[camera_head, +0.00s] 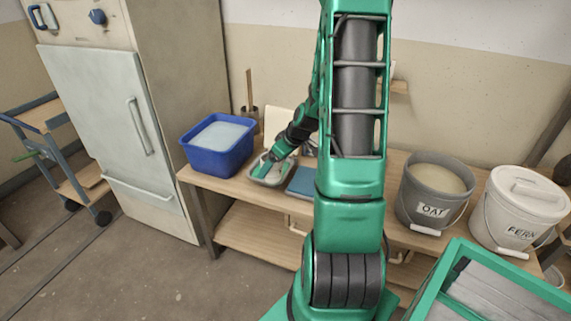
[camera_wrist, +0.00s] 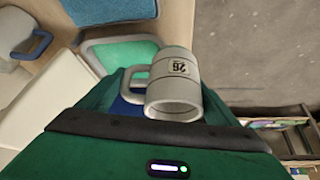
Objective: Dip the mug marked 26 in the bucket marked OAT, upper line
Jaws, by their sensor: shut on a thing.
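The grey mug marked 26 (camera_wrist: 172,88) is in the wrist view, its label upside down in the picture and its handle on the left. My gripper (camera_wrist: 172,104) is shut on it; the fingertips are partly hidden. The bucket marked OAT (camera_head: 412,203) is dark grey, open and holds beige glaze. It stands on the bench right of my arm, well apart from my gripper. Its lines cannot be made out.
A white lidded bucket marked FERN (camera_head: 515,216) stands right of OAT. A blue tub (camera_head: 212,157) with pale liquid is at the bench's left. The tray (camera_head: 258,172) and a flat blue thing (camera_head: 302,181) lie mid-bench. A green-framed crate (camera_head: 455,262) is at front right.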

